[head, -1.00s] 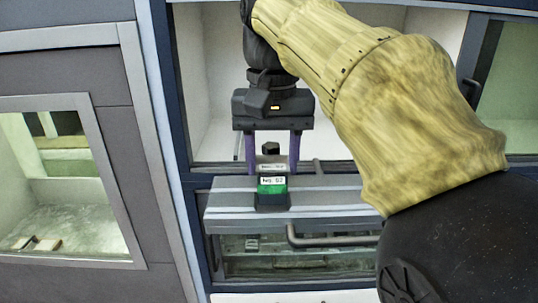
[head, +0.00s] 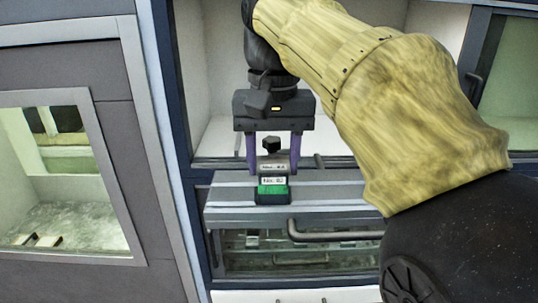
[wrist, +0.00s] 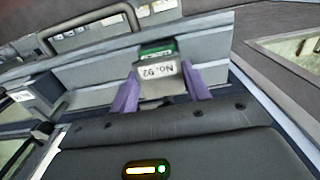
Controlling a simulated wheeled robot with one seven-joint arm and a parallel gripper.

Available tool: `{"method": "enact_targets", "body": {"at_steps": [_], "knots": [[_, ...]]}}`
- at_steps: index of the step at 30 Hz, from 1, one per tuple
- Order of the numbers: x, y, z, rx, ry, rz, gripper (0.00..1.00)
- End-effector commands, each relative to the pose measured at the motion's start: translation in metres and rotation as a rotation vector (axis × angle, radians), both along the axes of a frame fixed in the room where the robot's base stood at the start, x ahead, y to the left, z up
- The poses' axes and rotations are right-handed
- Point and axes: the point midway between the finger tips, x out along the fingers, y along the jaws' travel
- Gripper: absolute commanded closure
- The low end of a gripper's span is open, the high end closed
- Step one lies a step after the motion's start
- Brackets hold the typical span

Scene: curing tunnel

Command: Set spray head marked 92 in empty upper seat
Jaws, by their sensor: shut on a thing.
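The spray head (head: 272,190) is a small block with a green face, a dark base and a white label that seems to read No. 92. In the wrist view, a label reading No. 92 shows upside down on the grey part of the spray head (wrist: 160,72), with green beyond it. My gripper (head: 274,168) has two purple fingers and is shut on the spray head, one finger on each side. In the head view the block overlaps the grey ledge; I cannot tell whether it touches it. I cannot make out the empty upper seat.
A grey ledge (head: 340,188) runs across the front, with a dark bar handle (head: 335,235) below it. Behind is an open white-walled bay (head: 345,115). A framed window (head: 75,215) stands at the left. My arm covers the right side.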

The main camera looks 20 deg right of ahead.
Motion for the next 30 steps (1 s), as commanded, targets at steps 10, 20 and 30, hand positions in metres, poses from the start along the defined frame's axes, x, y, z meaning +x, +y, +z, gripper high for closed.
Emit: {"method": "enact_targets", "body": {"at_steps": [10, 20, 30], "knots": [[0.000, 0.000, -0.004, 0.000, -0.001, 0.000, 0.80], [0.000, 0.000, -0.008, 0.000, -0.001, 0.000, 0.80], [0.000, 0.000, -0.011, 0.000, -0.001, 0.000, 0.41]]}}
